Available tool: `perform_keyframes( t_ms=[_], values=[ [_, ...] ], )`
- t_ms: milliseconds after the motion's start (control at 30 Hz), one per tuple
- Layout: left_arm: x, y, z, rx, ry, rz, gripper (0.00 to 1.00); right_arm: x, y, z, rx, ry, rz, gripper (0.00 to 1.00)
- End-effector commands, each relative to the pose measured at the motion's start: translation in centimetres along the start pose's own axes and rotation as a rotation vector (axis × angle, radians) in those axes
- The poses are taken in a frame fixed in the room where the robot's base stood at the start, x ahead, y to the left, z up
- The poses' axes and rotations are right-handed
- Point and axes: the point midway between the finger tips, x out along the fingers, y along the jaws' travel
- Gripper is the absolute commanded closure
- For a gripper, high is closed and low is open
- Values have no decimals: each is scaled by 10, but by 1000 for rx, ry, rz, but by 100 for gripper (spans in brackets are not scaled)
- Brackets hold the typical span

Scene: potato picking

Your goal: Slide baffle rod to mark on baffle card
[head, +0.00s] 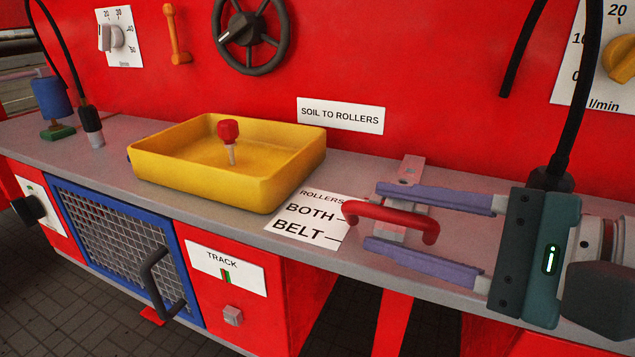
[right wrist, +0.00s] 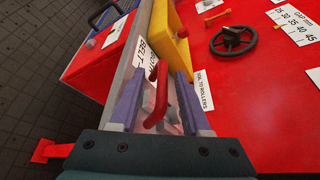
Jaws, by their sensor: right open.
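The baffle rod (head: 390,216) is a red bar handle on a grey metal slide plate (head: 408,172) on the counter. The baffle card (head: 292,226) lies to its left, white, reading ROLLERS, BOTH and BELT with mark lines at its right edge. The rod's left end is at that edge, near the BOTH line. My right gripper (head: 374,217) is open, its lavender fingers on either side of the rod. In the right wrist view the red rod (right wrist: 162,97) runs between the fingers. Whether a finger touches it is unclear. My left gripper is not in view.
A yellow tray (head: 165,177) with a red knob (head: 228,130) inside stands left of the card. A SOIL TO ROLLERS label (head: 341,115) is on the red wall behind. Below the counter are a mesh door (head: 115,245) and a TRACK panel (head: 226,265).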

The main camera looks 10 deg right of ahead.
Motion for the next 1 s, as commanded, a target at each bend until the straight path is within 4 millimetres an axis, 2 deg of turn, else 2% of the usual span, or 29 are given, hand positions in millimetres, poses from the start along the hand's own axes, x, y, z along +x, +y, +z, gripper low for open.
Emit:
perform_keyframes(
  t_ms=[100, 300, 833, 933, 1000],
  values=[
    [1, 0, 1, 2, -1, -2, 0, -25, 2, -1, -1, 2, 3, 53],
    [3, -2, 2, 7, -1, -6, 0, -51, 0, 0, -1, 0, 0, 53],
    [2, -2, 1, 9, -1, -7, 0, -56, -1, 1, -6, -1, 2, 53],
    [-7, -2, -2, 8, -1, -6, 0, -57, 3, 11, -83, -1, 49, 53],
    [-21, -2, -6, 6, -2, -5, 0, -59, 11, 23, -222, 0, 133, 53]
  ],
)
